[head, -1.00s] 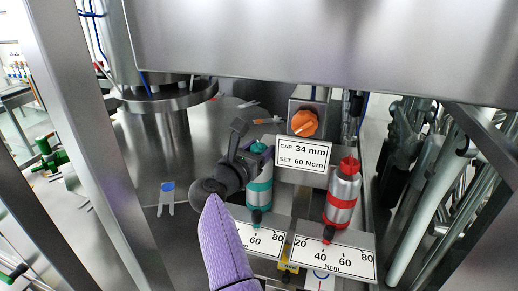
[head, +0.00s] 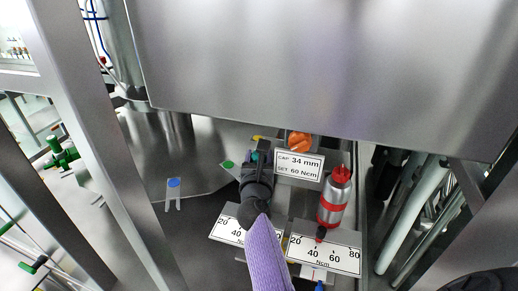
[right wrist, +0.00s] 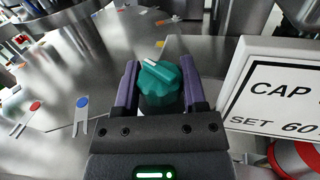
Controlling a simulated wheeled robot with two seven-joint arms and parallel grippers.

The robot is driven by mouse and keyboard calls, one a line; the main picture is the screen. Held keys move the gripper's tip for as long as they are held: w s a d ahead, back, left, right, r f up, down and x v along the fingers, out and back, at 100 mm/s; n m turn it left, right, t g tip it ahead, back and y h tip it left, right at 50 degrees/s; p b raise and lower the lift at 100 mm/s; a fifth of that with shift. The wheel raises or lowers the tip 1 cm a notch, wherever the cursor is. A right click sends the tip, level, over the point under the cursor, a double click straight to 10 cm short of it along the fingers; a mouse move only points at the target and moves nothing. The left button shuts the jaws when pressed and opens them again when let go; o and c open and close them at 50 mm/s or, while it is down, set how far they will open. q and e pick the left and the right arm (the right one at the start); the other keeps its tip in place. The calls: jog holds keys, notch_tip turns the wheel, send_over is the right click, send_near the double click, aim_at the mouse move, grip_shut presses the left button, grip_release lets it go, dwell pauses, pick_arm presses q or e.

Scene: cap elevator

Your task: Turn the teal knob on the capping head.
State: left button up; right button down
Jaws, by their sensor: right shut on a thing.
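The teal knob (right wrist: 160,88) stands between the two purple fingers of my right gripper (right wrist: 159,78) in the right wrist view. The fingers are shut on its sides. A white mark on its top points to the upper left. In the head view my right gripper (head: 259,160) comes down over the teal head from the front and hides nearly all of it. The scale plate (head: 227,232) below is partly covered by my arm, and its pointer is hidden. A sign (head: 299,164) reads CAP 34 mm, SET 60 Ncm. My left gripper is not in view.
A red-knobbed head (head: 334,197) stands close on the right above its own scale plate (head: 325,252). An orange knob (head: 299,141) is behind the sign. A large steel panel (head: 320,70) hangs overhead. A blue-topped marker (head: 173,190) lies on the steel deck to the left.

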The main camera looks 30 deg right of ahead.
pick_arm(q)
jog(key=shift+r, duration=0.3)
pick_arm(e)
jog(key=shift+c, duration=1.4)
grip_release()
jog(key=shift+o, duration=0.7)
jog(key=shift+w+a, duration=0.1)
jog(key=shift+a, duration=0.1)
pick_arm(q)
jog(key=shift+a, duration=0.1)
pick_arm(e)
jog(key=shift+d, duration=0.1)
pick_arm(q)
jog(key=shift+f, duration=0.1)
